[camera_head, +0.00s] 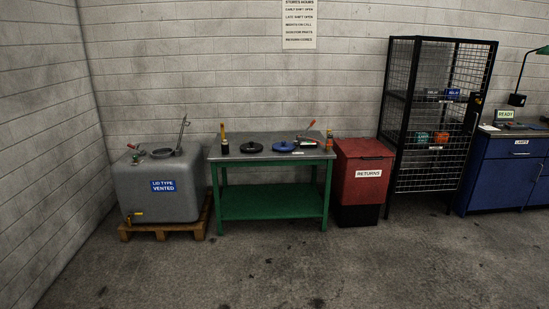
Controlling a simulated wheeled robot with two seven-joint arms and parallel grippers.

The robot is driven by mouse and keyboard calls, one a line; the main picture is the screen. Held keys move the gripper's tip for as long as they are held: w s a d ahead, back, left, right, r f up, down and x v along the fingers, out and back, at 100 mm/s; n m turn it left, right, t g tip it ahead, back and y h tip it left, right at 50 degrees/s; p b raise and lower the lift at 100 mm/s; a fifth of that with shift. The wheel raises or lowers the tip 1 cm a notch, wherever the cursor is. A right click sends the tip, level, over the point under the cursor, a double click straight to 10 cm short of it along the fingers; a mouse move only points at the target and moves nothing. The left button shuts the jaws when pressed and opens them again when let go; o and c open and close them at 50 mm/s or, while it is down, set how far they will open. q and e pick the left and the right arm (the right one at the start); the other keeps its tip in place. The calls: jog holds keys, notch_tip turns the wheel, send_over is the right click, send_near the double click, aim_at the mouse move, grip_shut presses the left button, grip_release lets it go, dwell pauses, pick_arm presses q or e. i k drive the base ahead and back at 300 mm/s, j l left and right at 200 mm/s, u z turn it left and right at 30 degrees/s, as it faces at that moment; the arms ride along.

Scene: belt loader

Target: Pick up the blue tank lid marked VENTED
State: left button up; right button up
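A blue lid (283,147) lies flat on the green-framed workbench (232,158) against the back wall. A small white tag (298,153) lies at its right side; its print is too small to read. A black lid (252,147) lies just left of the blue one. The grey tank (150,195) at the left bears a blue sign (163,186) reading LID TYPE VENTED. Neither of my grippers shows in the head view.
A red RETURNS bin (364,160) stands right of the bench, then a black mesh cage (437,110) and a blue cabinet (500,172). The concrete floor (300,265) in front is clear.

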aim_at(283, 146)
jog(key=i, duration=1.25)
jog(key=i+l+u, duration=0.1)
jog(key=i, duration=1.1)
jog(key=i+l, duration=0.1)
jog(key=i, duration=1.15)
